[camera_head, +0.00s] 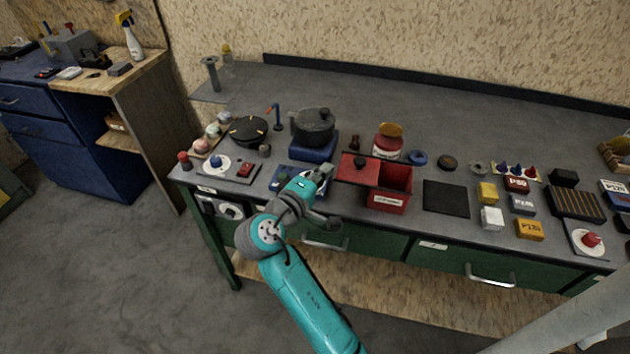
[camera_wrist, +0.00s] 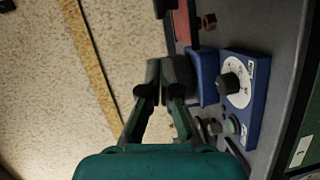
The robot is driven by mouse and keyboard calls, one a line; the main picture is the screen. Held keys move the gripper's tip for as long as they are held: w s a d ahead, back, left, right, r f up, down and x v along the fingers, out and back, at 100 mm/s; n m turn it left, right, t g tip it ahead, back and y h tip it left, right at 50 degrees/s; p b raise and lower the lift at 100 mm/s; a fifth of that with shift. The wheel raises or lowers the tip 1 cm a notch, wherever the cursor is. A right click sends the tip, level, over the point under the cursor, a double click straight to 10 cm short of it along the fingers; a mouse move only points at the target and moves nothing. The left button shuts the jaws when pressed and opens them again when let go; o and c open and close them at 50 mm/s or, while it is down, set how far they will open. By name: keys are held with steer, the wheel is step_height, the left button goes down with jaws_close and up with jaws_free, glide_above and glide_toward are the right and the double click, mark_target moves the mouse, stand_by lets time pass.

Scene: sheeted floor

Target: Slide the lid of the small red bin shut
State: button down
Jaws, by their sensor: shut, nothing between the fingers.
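The small red bin (camera_head: 388,202) stands near the front edge of the workbench, with a white label on its front. Its flat red lid (camera_head: 348,172) with a black knob sits off to the left, so the right part of the bin is open. My gripper (camera_head: 328,172) is just left of the lid, above the bench; I cannot tell from the head view whether it touches. In the wrist view my gripper (camera_wrist: 165,68) has its fingers together and empty. A red strip, perhaps the lid, shows at the top of that view.
A blue panel with a dial (camera_wrist: 238,85) lies beside my gripper. A dark pot (camera_head: 313,126) on a blue base stands behind it. A red jar (camera_head: 387,147) stands behind the bin. A black mat (camera_head: 446,198) lies to the bin's right.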

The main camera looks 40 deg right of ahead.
mark_target(346, 176)
steer(key=d, duration=0.5)
steer(key=shift+s+f, duration=0.15)
steer(key=shift+f, duration=0.25)
steer(key=shift+s+d+f, duration=0.1)
steer(key=shift+s+d, duration=0.1)
steer(key=shift+d, duration=0.35)
steer(key=shift+s, duration=0.1)
steer(key=s+d, duration=0.5)
steer(key=s, duration=0.2)
steer(key=shift+d, duration=0.35)
steer(key=shift+s, duration=0.15)
